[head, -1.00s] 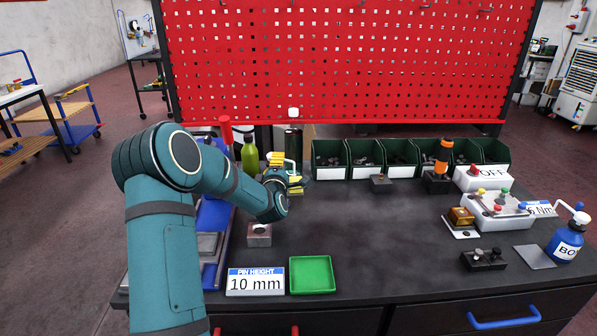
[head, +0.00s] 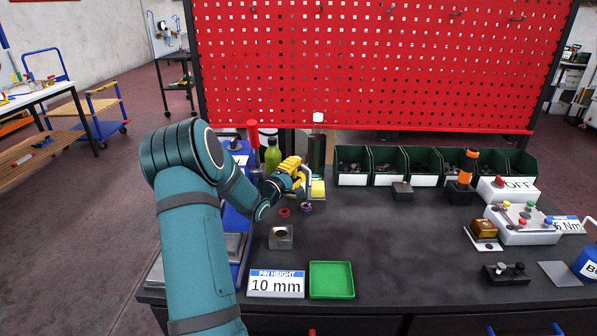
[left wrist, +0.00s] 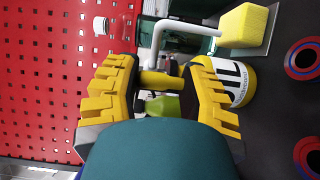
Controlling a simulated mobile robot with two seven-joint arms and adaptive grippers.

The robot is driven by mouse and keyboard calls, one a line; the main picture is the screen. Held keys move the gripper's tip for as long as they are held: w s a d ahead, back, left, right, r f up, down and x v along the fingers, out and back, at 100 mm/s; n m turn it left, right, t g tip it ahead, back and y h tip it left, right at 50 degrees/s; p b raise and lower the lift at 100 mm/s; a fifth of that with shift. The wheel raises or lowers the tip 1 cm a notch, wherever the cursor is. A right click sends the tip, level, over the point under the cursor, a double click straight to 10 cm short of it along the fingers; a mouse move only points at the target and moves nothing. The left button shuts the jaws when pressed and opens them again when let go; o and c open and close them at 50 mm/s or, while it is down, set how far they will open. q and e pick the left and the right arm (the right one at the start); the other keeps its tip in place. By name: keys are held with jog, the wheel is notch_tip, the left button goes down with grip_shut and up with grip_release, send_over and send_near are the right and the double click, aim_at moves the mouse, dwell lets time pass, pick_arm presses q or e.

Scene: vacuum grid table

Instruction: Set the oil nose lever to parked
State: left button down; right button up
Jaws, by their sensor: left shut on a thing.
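My left gripper (head: 292,172) has yellow fingers and is at the back left of the bench. In the left wrist view, the gripper (left wrist: 158,85) is shut on the yellow and white oil nose lever (left wrist: 157,50). Its white tube bends to the right and ends at a yellow block (left wrist: 242,27). In the head view, the white tube (head: 306,172) shows just right of the fingers, above the yellow block (head: 317,188). The oil bottle is hidden there. My right gripper is out of view.
A green bottle (head: 272,156) and a red-topped handle (head: 253,134) stand left of the gripper. A dark bottle (head: 317,153) stands behind. Green bins (head: 353,168) line the back; the bench centre is clear.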

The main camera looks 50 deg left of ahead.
pick_arm(q)
jog(key=shift+r, duration=0.1)
jog(key=shift+c, duration=2.1)
grip_release()
jog(key=shift+w+d, duration=0.15)
